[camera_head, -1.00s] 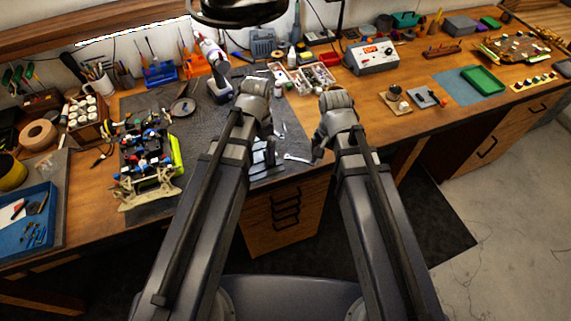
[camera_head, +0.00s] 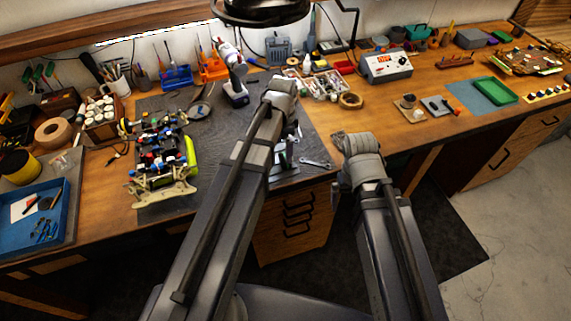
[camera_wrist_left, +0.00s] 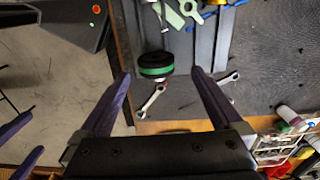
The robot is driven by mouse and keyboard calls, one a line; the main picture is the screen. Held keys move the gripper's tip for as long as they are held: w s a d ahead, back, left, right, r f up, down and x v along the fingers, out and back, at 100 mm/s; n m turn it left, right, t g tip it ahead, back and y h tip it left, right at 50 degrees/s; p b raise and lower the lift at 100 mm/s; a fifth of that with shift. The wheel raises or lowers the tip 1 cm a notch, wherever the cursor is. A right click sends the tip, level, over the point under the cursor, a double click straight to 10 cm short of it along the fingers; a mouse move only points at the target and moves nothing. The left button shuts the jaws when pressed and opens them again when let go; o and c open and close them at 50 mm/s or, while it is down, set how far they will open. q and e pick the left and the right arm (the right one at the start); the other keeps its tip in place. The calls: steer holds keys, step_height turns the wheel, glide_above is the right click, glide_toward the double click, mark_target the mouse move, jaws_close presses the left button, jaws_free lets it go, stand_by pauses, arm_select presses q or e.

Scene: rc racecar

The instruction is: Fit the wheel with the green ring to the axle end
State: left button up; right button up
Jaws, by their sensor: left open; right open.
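The wheel with the green ring (camera_wrist_left: 156,66) is black and lies on the dark mat near the table's front edge. In the left wrist view it shows between and beyond the fingertips of my left gripper (camera_wrist_left: 158,73), which is open and empty. In the head view my left arm hides that gripper's fingers, and I cannot make out the wheel. The car chassis (camera_head: 160,165) sits on the mat to the left of my left arm; its axle end is too small to tell. My right gripper (camera_wrist_left: 20,112) shows purple, spread fingers over the floor at the left wrist view's edge.
Wrenches (camera_wrist_left: 152,99) lie near the wheel. A blue tray (camera_head: 40,225) is at the far left. The wood in front of the power supply is fairly clear.

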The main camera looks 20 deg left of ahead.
mark_target(284, 156)
arm_select(q)
steer(key=shift+s+d+f+b, duration=0.1)
steer(key=shift+s+f+b, duration=0.05)
steer(key=shift+f+b, duration=1.2)
steer(key=shift+s+d+f+b, duration=0.1)
steer(key=shift+f+b, duration=1.15)
steer(key=shift+f, duration=0.2)
steer(key=shift+r, duration=0.1)
steer(key=shift+c, duration=0.2)
steer(key=c, duration=1.3)
steer(key=shift+r, duration=0.1)
step_height(284, 156, up, 10)
steer(key=p, duration=1)
